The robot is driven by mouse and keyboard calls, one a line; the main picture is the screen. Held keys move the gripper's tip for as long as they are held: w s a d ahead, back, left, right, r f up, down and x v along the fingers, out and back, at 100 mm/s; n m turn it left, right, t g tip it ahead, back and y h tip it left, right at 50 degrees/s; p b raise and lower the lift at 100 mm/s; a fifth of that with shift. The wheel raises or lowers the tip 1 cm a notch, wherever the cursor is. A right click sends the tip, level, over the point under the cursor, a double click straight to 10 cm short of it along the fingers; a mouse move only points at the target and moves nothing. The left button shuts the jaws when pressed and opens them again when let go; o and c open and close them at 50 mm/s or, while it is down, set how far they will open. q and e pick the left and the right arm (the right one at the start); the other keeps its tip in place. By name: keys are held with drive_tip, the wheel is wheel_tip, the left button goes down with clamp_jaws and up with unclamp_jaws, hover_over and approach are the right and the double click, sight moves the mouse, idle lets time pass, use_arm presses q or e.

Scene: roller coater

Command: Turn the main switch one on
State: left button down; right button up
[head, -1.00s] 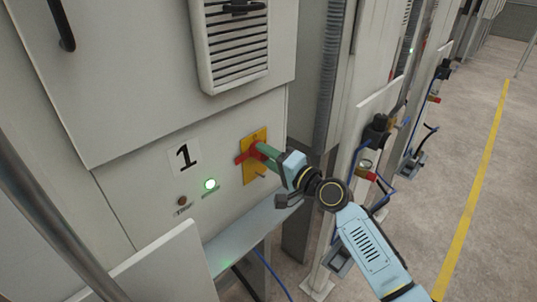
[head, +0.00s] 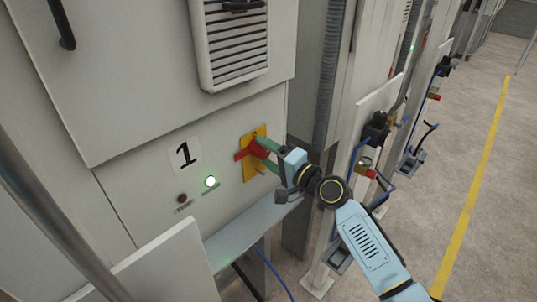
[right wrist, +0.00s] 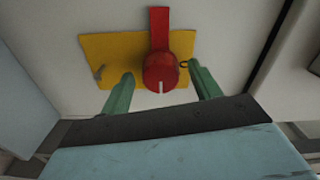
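The main switch one is a red rotary handle (head: 247,153) on a yellow plate (head: 251,173), on the grey cabinet panel right of a "1" label (head: 184,156). In the head view its red arm points left. My right gripper (head: 264,151) is at the switch with its green fingers spread apart. In the right wrist view the red knob (right wrist: 160,72) lies between the two fingers (right wrist: 160,84), with visible gaps on both sides. The red arm points up in that view. My left gripper is not in view.
A lit green lamp (head: 210,182) and a dark reddish button (head: 182,199) sit left of the switch. A grey ledge (head: 240,235) juts out below it. A vented cover (head: 234,45) is above. Open floor with a yellow line (head: 480,180) lies to the right.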

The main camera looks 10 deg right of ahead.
drive_tip(key=b+v, duration=0.2)
drive_tip(key=v, duration=1.1)
drive_tip(key=shift+s, duration=0.25)
